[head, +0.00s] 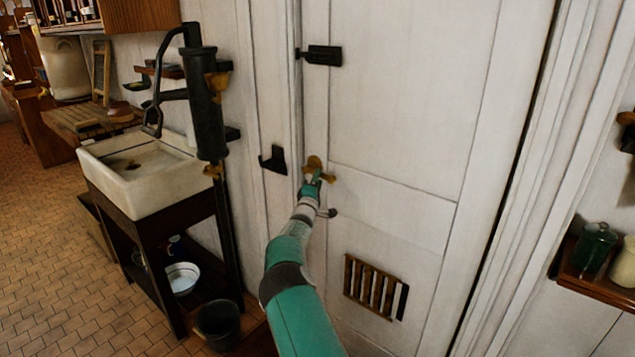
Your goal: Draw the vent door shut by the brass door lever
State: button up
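The white panelled door (400,110) fills the middle of the head view. A slatted brass vent (372,285) is set low in it. The brass door lever (325,171) is at the door's left side. My gripper (313,180) is at the end of my green and white arm, right at the lever and overlapping it in the picture. Its fingers are small and partly hidden, so I cannot tell whether they grip the lever. A dark gap runs down the door's right side; how far the door stands open is not clear.
A white sink (145,172) on a dark stand, with a black hand pump (205,105), is to the left. A dark bucket (217,322) stands on the floor. A wooden shelf (597,288) with jars is at the right. Tiled floor at the left is open.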

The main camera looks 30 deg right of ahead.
jog(key=v, duration=1.3)
jog(key=shift+s+a, duration=0.25)
jog(key=shift+s, duration=0.05)
jog(key=s+d+r+m+g+h, duration=0.2)
jog(key=s+d+r+m+g, duration=0.3)
jog(key=s+r+m+g, duration=0.5)
jog(key=s+a+m+g+y, duration=0.1)
jog(key=s+a+g+y, duration=0.2)
jog(key=s, duration=0.9)
jog(key=s+a+r+n+t+y, duration=0.1)
jog(key=s+a+r+y, duration=0.1)
jog(key=s+a+y, duration=0.5)
jog(key=s+a+r+n+t+y, duration=0.1)
jog(key=s+a+y, duration=0.6)
jog(key=s+a, duration=1.2)
jog(key=a+t, duration=0.1)
jog(key=a, duration=0.1)
jog(key=shift+a+r+t+y, duration=0.3)
jog(key=shift+r, duration=0.1)
